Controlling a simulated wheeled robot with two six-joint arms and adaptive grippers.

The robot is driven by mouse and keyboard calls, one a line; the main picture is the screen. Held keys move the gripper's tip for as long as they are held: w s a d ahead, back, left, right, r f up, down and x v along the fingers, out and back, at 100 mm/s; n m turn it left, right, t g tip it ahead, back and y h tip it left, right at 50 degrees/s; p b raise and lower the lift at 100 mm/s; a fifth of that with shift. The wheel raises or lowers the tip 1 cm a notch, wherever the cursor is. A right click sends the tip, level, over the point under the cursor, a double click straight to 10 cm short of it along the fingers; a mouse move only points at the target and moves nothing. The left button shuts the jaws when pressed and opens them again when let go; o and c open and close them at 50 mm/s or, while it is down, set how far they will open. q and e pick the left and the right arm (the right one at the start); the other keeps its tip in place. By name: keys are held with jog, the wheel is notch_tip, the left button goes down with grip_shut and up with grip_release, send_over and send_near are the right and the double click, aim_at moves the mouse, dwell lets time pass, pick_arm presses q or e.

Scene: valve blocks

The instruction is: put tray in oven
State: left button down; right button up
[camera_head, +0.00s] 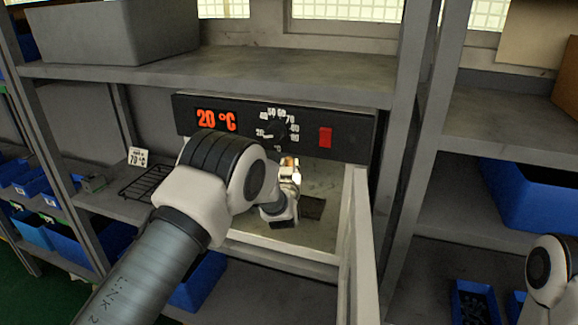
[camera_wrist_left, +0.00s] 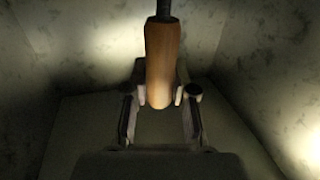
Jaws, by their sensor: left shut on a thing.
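The oven (camera_head: 275,128) has a black panel with a red "20 °C" display, a dial and a red switch. Its pale chamber is open, and the white-framed door (camera_head: 350,240) stands swung out at the right. My left gripper (camera_head: 288,185) is inside the chamber. In the left wrist view its fingers are shut on a wooden handle (camera_wrist_left: 159,65), with a dark rod running on from its far end. A dark flat piece (camera_head: 312,208) shows beside the gripper on the oven floor; I cannot tell whether it is the tray. My right gripper is out of view.
A black wire rack (camera_head: 147,183) and a "70 °C" card (camera_head: 138,157) are on the shelf left of the oven. A grey bin (camera_head: 115,35) stands above. Metal uprights flank the oven.

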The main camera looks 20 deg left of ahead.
pick_arm(q)
jog(key=c, duration=1)
grip_release()
jog(key=shift+f, duration=0.15)
jog(key=shift+o, duration=0.2)
jog(key=shift+s, duration=0.1)
jog(key=shift+s+d+r, duration=0.1)
jog(key=shift+r, duration=0.1)
jog(key=b+v, duration=0.2)
jog(key=v, duration=0.9)
jog(key=shift+s+b, duration=0.3)
jog(key=shift+s, duration=0.1)
